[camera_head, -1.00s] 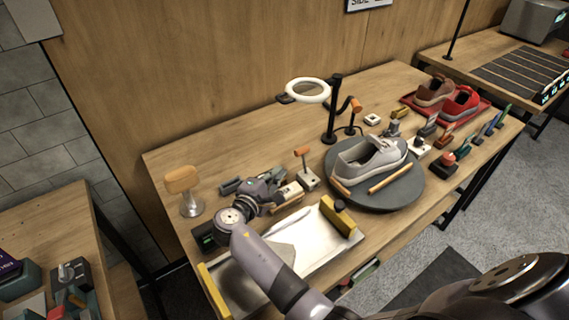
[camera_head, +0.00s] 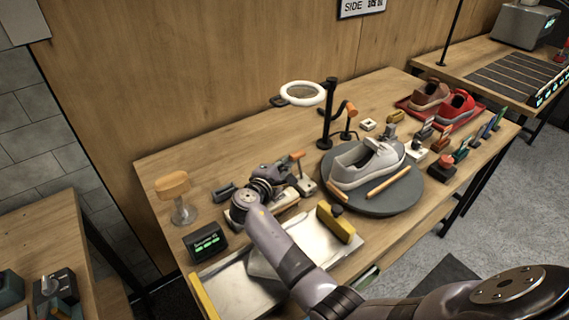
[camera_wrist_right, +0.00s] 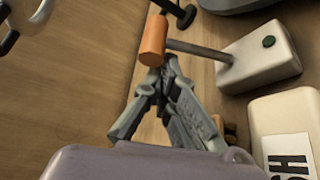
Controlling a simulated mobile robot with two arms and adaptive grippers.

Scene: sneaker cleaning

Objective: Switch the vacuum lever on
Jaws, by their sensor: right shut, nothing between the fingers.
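The lever has an orange handle (camera_head: 297,156) on a thin grey rod rising from a small white box (camera_head: 306,188), left of the round turntable. In the right wrist view the orange handle (camera_wrist_right: 153,40) is just beyond my fingertips, and its rod slopes down to the white box (camera_wrist_right: 258,57). My right gripper (camera_head: 286,171) is shut and empty, close beside the handle. In the right wrist view its fingertips (camera_wrist_right: 170,65) meet just under the handle; I cannot tell whether they touch it. My left gripper is not in view.
A grey sneaker (camera_head: 367,161) rests on the dark turntable (camera_head: 376,204). A ring lamp (camera_head: 302,94) stands behind.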

